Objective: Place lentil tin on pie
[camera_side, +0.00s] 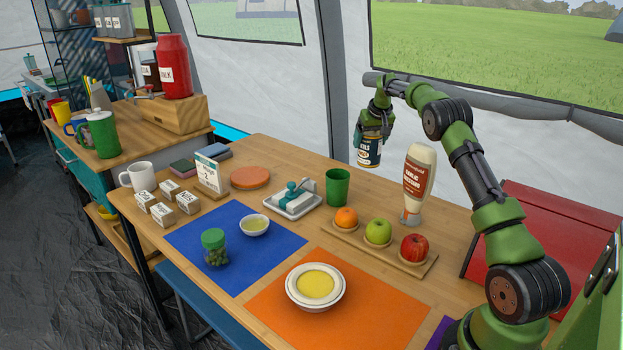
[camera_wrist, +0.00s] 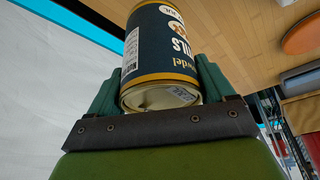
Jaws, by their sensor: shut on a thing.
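The lentil tin (camera_side: 369,151), with a dark blue label and gold bands, hangs nearly upright in my gripper (camera_side: 371,129), above the table's back edge. In the wrist view the tin (camera_wrist: 160,45) sits between the two green fingers of my gripper (camera_wrist: 158,82), which is shut on it. I cannot tell for certain which thing is the pie. A flat round orange-brown disc (camera_side: 250,177) lies bare at the back left of the table and also shows in the wrist view (camera_wrist: 303,35). A white dish with a yellow filling (camera_side: 316,286) stands on the orange mat.
A sauce bottle (camera_side: 418,184) stands just right of the tin. A green cup (camera_side: 338,188) and white butter dish (camera_side: 293,200) stand between the tin and the disc. A fruit board (camera_side: 349,240) lies in front of the bottle. A calendar (camera_side: 211,171) stands left of the disc.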

